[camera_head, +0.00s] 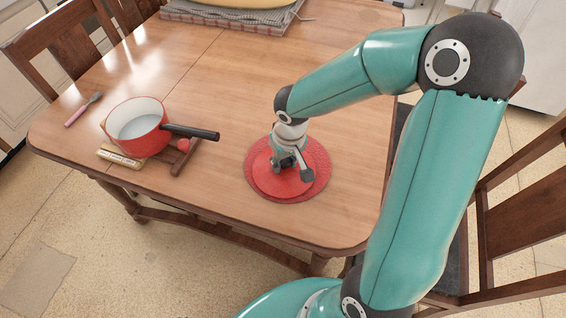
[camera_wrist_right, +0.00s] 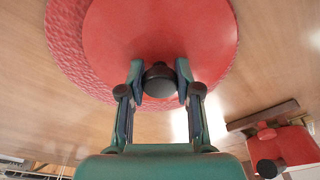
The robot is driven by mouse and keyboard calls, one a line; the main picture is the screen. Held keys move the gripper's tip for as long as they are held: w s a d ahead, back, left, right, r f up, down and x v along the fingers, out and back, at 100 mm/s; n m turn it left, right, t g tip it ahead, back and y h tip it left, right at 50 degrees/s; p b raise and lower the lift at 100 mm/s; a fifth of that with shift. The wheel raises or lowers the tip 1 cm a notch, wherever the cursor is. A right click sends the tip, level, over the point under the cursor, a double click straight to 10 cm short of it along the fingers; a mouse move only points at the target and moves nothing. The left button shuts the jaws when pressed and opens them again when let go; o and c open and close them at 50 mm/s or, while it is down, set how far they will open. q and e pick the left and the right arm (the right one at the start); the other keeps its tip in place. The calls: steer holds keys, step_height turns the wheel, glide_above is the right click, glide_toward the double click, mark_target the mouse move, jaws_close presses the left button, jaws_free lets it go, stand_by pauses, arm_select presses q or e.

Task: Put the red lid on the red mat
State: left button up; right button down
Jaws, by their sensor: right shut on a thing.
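The red lid (camera_head: 268,183) is a smooth red disc over the woven red mat (camera_head: 321,166) on the wooden table. In the right wrist view the lid (camera_wrist_right: 160,35) covers much of the mat (camera_wrist_right: 62,40), whose rim shows at its left and below. I cannot tell whether the lid touches the mat or hangs just above it. My right gripper (camera_head: 288,164) is shut on the lid's black knob; the right wrist view shows its fingers (camera_wrist_right: 160,80) on both sides of the knob. My left gripper is not in view.
A red pot (camera_head: 150,145) with a black handle stands to the left on a wooden trivet (camera_head: 183,160). A pink-handled utensil (camera_head: 83,109) lies beyond it. A cloth-lined tray (camera_head: 225,18) is at the back. The table (camera_head: 215,75) is clear between them. Wooden chairs stand around.

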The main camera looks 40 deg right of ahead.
mark_target(288, 174)
steer(key=c, duration=1.2)
jaws_free()
steer(key=shift+f, duration=0.1)
steer(key=shift+c, duration=0.2)
steer(key=o, duration=0.4)
steer(key=shift+o, duration=0.2)
steer(key=shift+r, duration=0.2)
steer(key=shift+r, duration=0.2)
step_height(288, 174, up, 11)
steer(key=s+p, duration=0.1)
steer(key=shift+s+a+r, duration=0.2)
steer(key=shift+s+a, duration=0.05)
steer(key=shift+s, duration=0.15)
